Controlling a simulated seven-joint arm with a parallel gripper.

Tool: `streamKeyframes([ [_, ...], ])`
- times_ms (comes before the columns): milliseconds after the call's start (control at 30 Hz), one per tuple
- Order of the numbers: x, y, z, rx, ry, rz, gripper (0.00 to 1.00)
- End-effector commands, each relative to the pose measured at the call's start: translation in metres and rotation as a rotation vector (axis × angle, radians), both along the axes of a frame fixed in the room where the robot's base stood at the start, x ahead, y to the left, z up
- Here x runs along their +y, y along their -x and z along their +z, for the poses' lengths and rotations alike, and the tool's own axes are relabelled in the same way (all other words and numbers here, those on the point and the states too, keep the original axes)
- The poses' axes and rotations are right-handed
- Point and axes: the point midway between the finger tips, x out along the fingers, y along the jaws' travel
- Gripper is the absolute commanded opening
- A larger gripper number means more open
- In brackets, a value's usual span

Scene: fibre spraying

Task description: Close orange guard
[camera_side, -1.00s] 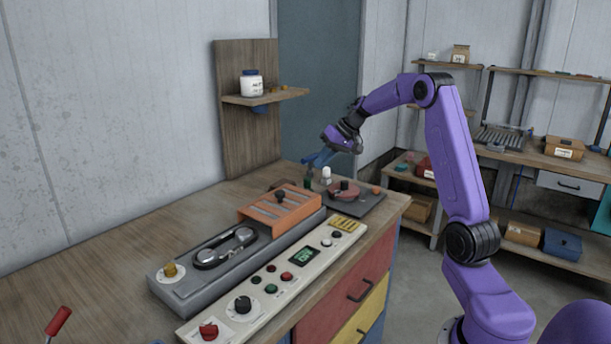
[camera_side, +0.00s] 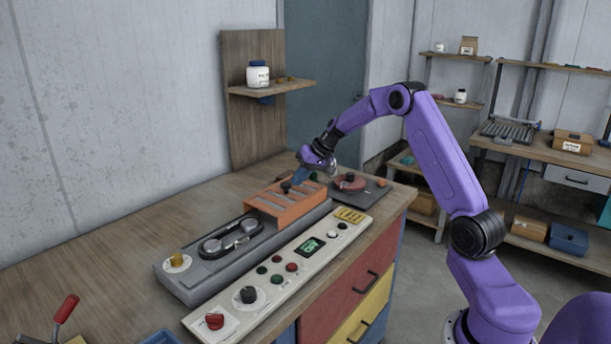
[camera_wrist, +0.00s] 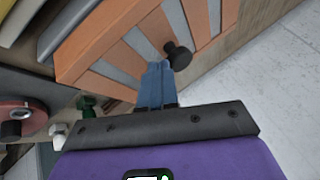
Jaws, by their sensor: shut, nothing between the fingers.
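The orange guard (camera_side: 287,212) is a slotted cover with grey strips, sitting over the far right end of the grey machine base (camera_side: 205,285). A black knob (camera_side: 286,187) stands on its top. The oval metal track (camera_side: 231,238) on the base lies uncovered to the guard's left. My gripper (camera_side: 297,183) is just behind and right of the knob, low over the guard. In the wrist view, my shut blue fingers (camera_wrist: 157,68) are close beside the black knob (camera_wrist: 178,55), over the orange guard (camera_wrist: 80,45). Nothing is between the fingers. I cannot tell whether they touch the knob.
A control panel (camera_side: 270,285) with buttons and dials runs along the front of the base. A yellow-brown knob (camera_side: 177,260) stands at the base's left end. A dark plate (camera_side: 375,192) with a red round part (camera_side: 350,183) lies beyond the guard. The bench's left side is mostly clear.

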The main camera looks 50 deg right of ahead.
Motion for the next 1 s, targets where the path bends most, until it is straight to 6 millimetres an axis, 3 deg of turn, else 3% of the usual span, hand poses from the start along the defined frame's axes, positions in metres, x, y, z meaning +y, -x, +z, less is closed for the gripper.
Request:
streamKeyframes([
  [333, 0.002, 0.0, 0.0, 0.001, 0.0, 0.001, 0.0],
  [467, 0.012, 0.0, 0.0, 0.0, -0.001, 0.004, 0.0],
  [667, 0.052, 0.0, 0.0, 0.002, -0.001, 0.008, 0.0],
  [1000, 0.151, 0.0, 0.0, 0.001, 0.0, 0.009, 0.0],
])
